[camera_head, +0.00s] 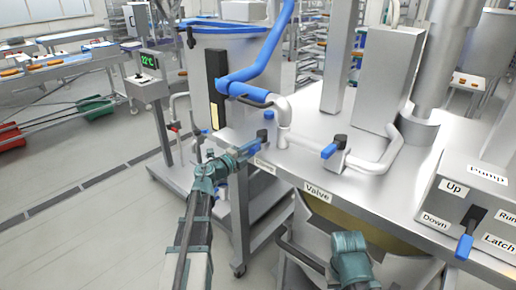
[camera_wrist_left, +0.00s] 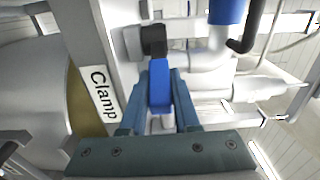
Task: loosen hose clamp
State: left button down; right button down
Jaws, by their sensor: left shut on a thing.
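The hose clamp's blue lever (camera_head: 248,148) sits at the left edge of the steel table, beside a dark knob and above a label reading Clamp (camera_wrist_left: 103,93). My left gripper (camera_head: 237,154) is shut on this lever; in the left wrist view the blue lever (camera_wrist_left: 160,85) stands between the two fingers. The blue hose (camera_head: 262,62) comes down from above, bends near the tank and meets a white pipe (camera_head: 283,113) behind the clamp. The joint at the clamp is partly hidden. A teal part of my right arm shows at the bottom; its fingers are out of sight.
A blue valve handle (camera_head: 328,151) stands right of the clamp, above the Valve label (camera_head: 318,193). A pump box (camera_head: 475,205) with a blue lever (camera_head: 465,247) is at the right.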

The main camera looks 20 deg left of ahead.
pick_arm(q)
jog(key=shift+a+m+h, duration=0.1)
jog(key=shift+m+h, duration=0.2)
jog(key=c, duration=0.6)
grip_release()
jog(key=shift+c, duration=0.2)
jog(key=shift+a, duration=0.1)
jog(key=v, duration=1.3)
jog(key=shift+s+a, duration=0.2)
jog(key=shift+s, duration=0.15)
